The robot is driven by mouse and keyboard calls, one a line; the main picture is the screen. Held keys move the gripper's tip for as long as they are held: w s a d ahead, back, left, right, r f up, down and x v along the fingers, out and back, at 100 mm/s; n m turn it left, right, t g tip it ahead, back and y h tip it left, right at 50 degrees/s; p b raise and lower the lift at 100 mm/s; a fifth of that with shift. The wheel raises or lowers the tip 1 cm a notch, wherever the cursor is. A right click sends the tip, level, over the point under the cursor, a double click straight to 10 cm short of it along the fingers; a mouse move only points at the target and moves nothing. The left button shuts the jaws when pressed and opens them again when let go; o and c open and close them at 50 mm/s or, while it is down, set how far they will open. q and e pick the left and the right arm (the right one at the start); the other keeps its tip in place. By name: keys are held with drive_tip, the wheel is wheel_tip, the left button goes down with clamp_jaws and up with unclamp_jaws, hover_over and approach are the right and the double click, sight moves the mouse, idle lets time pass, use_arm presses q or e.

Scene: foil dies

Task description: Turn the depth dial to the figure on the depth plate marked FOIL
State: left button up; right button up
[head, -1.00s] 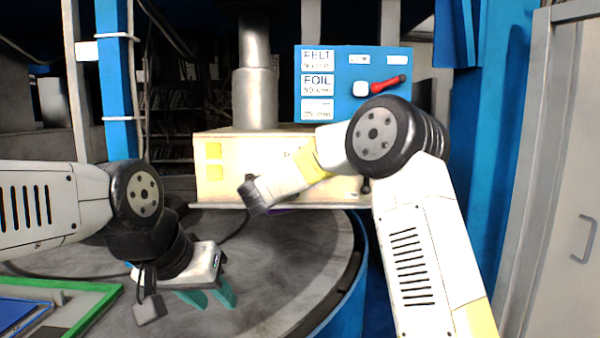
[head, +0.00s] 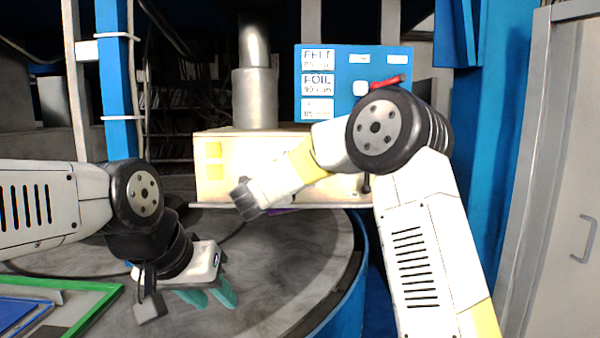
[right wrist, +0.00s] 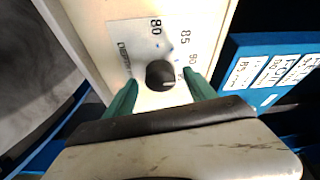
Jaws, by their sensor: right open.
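The depth dial is a black round knob (right wrist: 160,75) on a pale plate, with the figures 80, 85, 90 and, partly hidden, another around it. I cannot tell its pointer's direction. My right gripper (right wrist: 161,94) is open, its green fingers on either side of the knob; contact is unclear. In the head view my right arm hides the dial and right fingers. The depth plate (head: 318,84) is on the blue panel; its FOIL line seems to read 90 mm. My left gripper (head: 207,297) is open and empty above the round table.
The cream press housing (head: 225,180) stands behind the grey round table (head: 310,265). A red-handled lever (head: 388,83) and a white button (head: 360,88) are on the blue panel (head: 340,60). A green-edged tray (head: 95,300) lies at the lower left.

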drive_tip(key=v, duration=0.5)
drive_tip(key=shift+f, duration=0.1)
drive_tip(key=s+d+r+n+y, duration=0.2)
drive_tip(key=s+r+n+y, duration=0.45)
drive_tip(key=n+y, duration=0.55)
drive_tip(key=s+d+f+n+g+h, duration=0.1)
drive_tip(key=s+d+f+n+g, duration=0.2)
drive_tip(key=s, duration=0.7)
drive_tip(key=s+d+f+n+g+h, duration=0.1)
drive_tip(key=s+d+f+n+g, duration=0.2)
drive_tip(key=s+d+f, duration=0.4)
drive_tip(key=s+d+f+n+g+h, duration=0.1)
drive_tip(key=s+d+f+n+g, duration=0.2)
drive_tip(key=s+f, duration=0.4)
drive_tip(key=s+d+g, duration=0.1)
drive_tip(key=s+d, duration=0.1)
drive_tip(key=s, duration=0.3)
drive_tip(key=shift+s+d+f+g, duration=0.25)
drive_tip(key=shift+s+f+g, duration=0.1)
drive_tip(key=shift+f+g, duration=0.05)
